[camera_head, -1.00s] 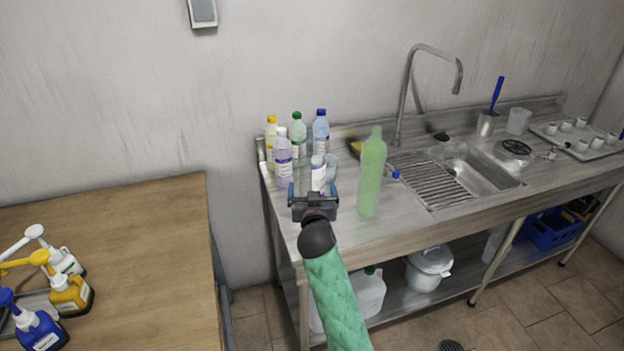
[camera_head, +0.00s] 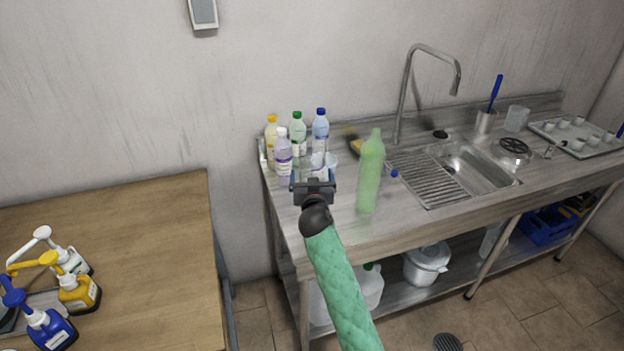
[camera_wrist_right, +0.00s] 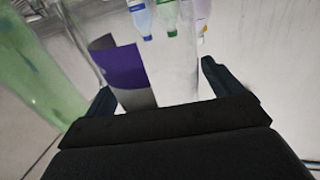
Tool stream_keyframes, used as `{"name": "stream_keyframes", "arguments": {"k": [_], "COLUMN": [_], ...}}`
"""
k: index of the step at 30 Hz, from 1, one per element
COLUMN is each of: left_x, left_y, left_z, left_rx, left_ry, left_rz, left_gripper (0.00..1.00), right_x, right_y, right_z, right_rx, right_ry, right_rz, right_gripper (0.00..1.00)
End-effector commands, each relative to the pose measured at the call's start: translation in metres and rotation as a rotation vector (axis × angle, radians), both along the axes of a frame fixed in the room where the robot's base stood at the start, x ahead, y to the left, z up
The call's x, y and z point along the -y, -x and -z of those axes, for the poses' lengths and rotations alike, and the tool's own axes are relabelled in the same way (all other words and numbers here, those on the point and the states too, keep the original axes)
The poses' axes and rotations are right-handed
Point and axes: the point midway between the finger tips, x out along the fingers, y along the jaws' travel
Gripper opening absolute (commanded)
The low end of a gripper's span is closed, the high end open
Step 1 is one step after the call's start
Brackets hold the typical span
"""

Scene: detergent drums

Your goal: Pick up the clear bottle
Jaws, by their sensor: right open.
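The clear bottle, see-through with a purple and grey label, shows in the right wrist view (camera_wrist_right: 143,75) between the finger tips. In the head view it (camera_head: 319,163) stands on the left part of the steel counter, partly hidden behind my right gripper (camera_head: 313,184). In the right wrist view the two dark fingers of this gripper (camera_wrist_right: 158,90) are spread, one on each side of the bottle. I cannot tell whether they touch it. My left gripper is not in view.
A tall green bottle (camera_head: 370,172) stands close on the right. Several capped bottles (camera_head: 297,135) stand behind on the counter (camera_head: 400,222). A sink (camera_head: 475,165) and tap (camera_head: 408,85) are further right. A wooden table (camera_head: 120,235) with pump bottles (camera_head: 75,293) is on the left.

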Motion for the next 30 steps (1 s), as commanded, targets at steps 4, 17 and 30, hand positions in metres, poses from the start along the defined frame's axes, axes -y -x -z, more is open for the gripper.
{"name": "stream_keyframes", "arguments": {"k": [4,17,30], "left_x": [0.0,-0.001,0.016], "left_y": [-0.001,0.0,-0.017], "left_z": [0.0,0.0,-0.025], "left_rx": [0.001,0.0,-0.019], "left_ry": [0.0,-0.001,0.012], "left_rz": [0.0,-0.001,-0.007], "left_gripper": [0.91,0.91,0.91], "right_x": [0.0,0.0,0.0], "right_y": [0.0,0.0,0.0], "right_z": [0.0,0.0,-0.044], "right_rx": [0.0,0.0,0.005], "right_ry": [0.0,0.0,-0.002], "right_rz": [0.0,0.0,0.0], "right_gripper": [0.92,0.4,0.4]}}
